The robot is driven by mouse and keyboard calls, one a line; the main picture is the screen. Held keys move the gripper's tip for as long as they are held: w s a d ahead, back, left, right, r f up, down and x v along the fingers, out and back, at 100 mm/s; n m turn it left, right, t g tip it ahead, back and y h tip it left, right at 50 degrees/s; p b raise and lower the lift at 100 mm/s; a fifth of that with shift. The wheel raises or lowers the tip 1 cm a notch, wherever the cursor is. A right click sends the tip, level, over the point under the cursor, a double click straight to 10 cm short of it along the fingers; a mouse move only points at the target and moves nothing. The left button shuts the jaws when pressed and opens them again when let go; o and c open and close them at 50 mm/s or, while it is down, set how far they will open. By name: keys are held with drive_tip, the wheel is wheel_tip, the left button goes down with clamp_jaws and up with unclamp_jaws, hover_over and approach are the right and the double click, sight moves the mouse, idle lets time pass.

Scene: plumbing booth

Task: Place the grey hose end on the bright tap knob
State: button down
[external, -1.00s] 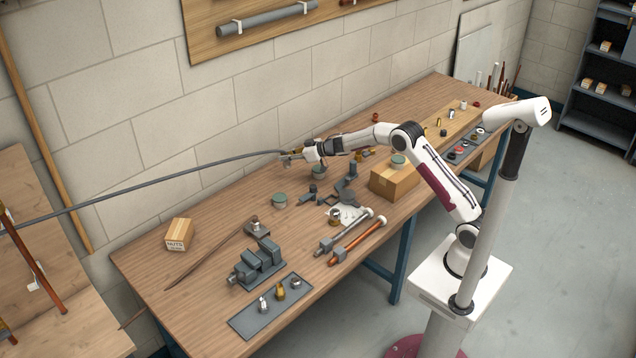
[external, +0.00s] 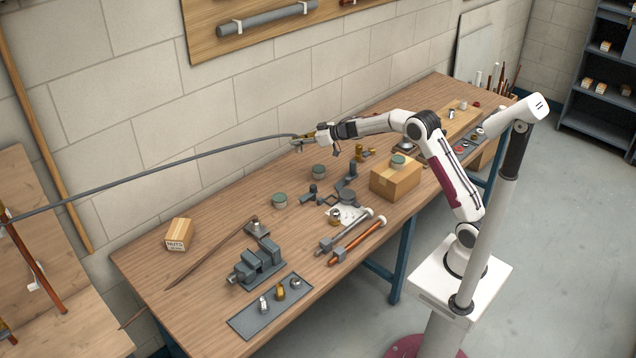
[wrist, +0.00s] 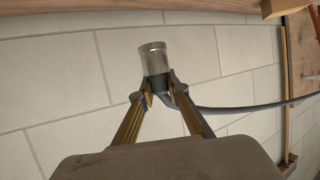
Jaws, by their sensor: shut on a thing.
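The grey hose (external: 160,169) runs in the air from the far left to my gripper (external: 303,141). In the wrist view, my gripper (wrist: 158,92) is shut on the dark part of the hose end, just below its silvery metal collar (wrist: 153,57). The collar points up in that picture, and the hose (wrist: 245,107) bends off to the right. The gripper is above the table near the wall, and the hose end touches nothing else. Small silvery and brass fittings (external: 280,291) stand on a dark mat at the front. I cannot tell which thing is the bright tap knob.
A grey vise (external: 256,262), a NUTS box (external: 178,234), pipes (external: 357,241) and tins (external: 279,200) are spread over the bench. The wall is close behind my gripper.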

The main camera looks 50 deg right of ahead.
drive_tip(key=s+a+r+n+g+y, duration=0.1)
drive_tip(key=s+r+n+y, duration=0.1)
drive_tip(key=s, duration=1)
drive_tip(key=n+g+y, duration=0.4)
drive_tip(key=n, duration=0.1)
hover_over(333, 209)
wheel_tip(333, 209, down, 2)
drive_tip(key=f, duration=0.1)
drive_tip(key=shift+d+r, duration=0.1)
drive_tip(key=shift+r, duration=0.15)
drive_tip(key=shift+f, duration=0.1)
drive_tip(key=shift+w+f, duration=0.1)
drive_tip(key=shift+f, duration=2.95)
drive_tip(key=shift+f, duration=0.1)
drive_tip(key=shift+f, duration=1.8)
